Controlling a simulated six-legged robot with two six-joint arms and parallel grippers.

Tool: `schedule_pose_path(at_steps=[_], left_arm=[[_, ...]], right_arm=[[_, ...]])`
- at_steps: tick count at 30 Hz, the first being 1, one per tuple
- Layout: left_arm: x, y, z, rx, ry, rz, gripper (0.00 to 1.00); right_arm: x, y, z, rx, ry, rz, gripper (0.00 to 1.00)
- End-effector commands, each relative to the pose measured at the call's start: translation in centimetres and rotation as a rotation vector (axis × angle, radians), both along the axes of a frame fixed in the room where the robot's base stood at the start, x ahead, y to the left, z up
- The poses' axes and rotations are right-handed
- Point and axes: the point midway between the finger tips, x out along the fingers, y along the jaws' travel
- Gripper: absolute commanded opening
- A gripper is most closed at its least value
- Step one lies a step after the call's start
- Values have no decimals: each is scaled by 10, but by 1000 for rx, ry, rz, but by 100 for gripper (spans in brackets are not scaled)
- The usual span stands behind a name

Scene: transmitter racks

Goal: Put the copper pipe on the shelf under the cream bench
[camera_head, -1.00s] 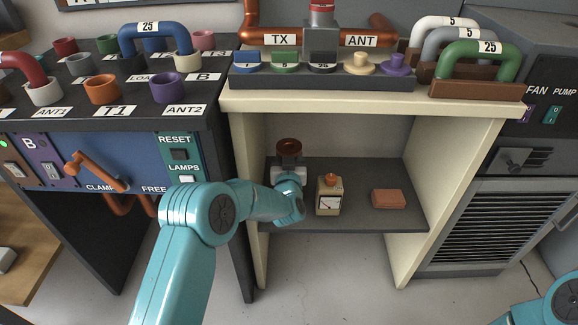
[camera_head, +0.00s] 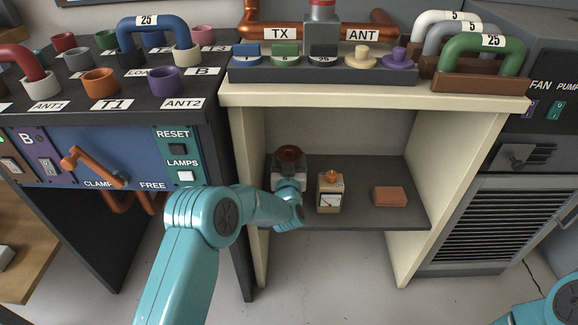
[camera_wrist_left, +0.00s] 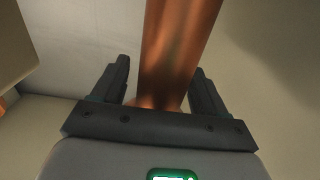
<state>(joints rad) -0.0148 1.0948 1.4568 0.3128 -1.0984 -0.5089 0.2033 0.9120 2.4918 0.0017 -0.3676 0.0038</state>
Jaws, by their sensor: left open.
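The copper pipe shows in the left wrist view (camera_wrist_left: 178,45) between my fingers; in the head view its round open end (camera_head: 289,153) faces up at the shelf's left side. My left gripper (camera_wrist_left: 160,85) is open around the pipe, with a gap on each side; in the head view the gripper (camera_head: 289,171) is just below the pipe's end. The pipe's lower part is hidden by my gripper and wrist, so contact with the shelf cannot be seen. The grey shelf (camera_head: 355,213) is under the cream bench (camera_head: 470,102). My right gripper is out of view.
A cream meter box with an orange knob (camera_head: 330,195) stands on the shelf right of my left wrist. A reddish block (camera_head: 389,196) lies farther right. The bench's left leg panel (camera_head: 248,190) is close to my left arm. Shelf space between box and block is clear.

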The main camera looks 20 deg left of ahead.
Motion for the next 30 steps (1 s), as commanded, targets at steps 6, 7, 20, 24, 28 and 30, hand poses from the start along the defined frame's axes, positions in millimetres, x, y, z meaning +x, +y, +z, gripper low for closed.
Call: schedule_pose_path(at_steps=[6, 7, 20, 24, 28, 30], left_arm=[[-32, -10, 4, 1, 4, -2, 73], [-39, -12, 4, 1, 4, -3, 73], [-112, -33, 1, 0, 1, -1, 73], [-116, -33, 0, -1, 2, -1, 73], [-128, -34, -32, -57, 132, -56, 73], [-153, -39, -75, -141, 316, -124, 73]], right_arm=[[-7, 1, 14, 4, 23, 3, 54], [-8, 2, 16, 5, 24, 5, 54], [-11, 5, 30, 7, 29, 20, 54], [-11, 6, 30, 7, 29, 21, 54], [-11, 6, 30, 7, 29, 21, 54], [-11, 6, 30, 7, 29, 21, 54]])
